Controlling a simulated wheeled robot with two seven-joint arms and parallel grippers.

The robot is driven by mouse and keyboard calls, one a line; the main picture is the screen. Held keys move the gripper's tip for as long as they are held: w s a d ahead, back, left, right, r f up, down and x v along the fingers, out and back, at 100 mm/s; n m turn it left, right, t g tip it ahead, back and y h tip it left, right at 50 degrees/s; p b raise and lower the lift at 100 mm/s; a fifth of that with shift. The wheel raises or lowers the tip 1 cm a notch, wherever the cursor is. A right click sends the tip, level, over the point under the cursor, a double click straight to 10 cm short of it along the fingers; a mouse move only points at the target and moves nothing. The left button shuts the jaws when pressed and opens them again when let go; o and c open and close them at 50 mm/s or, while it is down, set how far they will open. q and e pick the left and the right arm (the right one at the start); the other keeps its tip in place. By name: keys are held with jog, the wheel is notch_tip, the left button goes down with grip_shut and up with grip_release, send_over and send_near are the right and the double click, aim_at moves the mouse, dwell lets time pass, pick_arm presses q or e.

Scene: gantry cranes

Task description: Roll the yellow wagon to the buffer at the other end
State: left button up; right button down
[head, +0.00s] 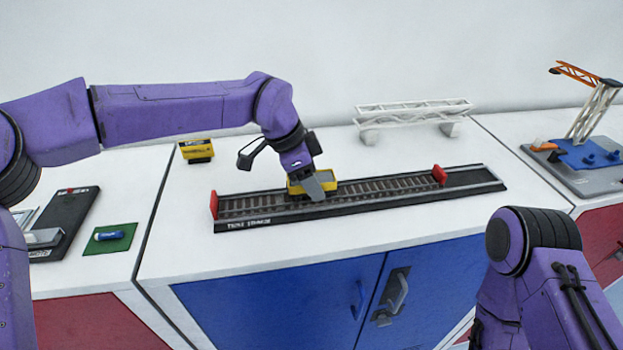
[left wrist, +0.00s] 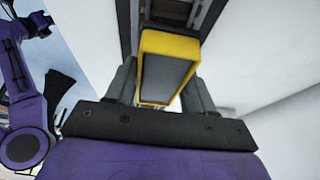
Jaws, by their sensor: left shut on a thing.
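The yellow wagon (head: 324,188) stands on the track (head: 380,187), left of the track's middle. My left gripper (head: 314,186) is over it from above and shut on it, and hides part of it. In the left wrist view the wagon (left wrist: 167,68), with a grey inside, sits between the two dark fingers. One red buffer (head: 214,204) stands at the track's left end. The other red buffer (head: 439,175) stands toward the right, with bare rails between it and the wagon. My right gripper is out of view; only its arm shows at lower right.
A second yellow block (head: 196,150) stands behind the track at left. A white truss bridge (head: 413,115) stands at the back. An orange and white crane (head: 590,110) is at far right. A green mat (head: 109,238) with a blue item and a dark tray (head: 66,221) lie at left.

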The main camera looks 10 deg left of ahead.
aim_at(336, 179)
pick_arm(q)
jog(key=shift+w+d+f, duration=0.1)
jog(key=shift+w+d, duration=0.1)
jog(key=shift+d, duration=0.6)
jog(key=shift+w+d+f, duration=0.1)
jog(key=shift+w+d, duration=0.1)
jog(key=shift+d, duration=0.65)
jog(key=shift+w+d, duration=0.2)
jog(key=shift+d, duration=0.6)
jog(key=shift+w+d+p, duration=0.2)
jog(key=shift+d+p, duration=0.05)
jog(key=shift+d, duration=0.45)
jog(key=shift+w+d+p, duration=0.2)
jog(key=shift+d+p, duration=0.05)
jog(key=shift+d, duration=0.45)
jog(key=shift+d+f, duration=0.1)
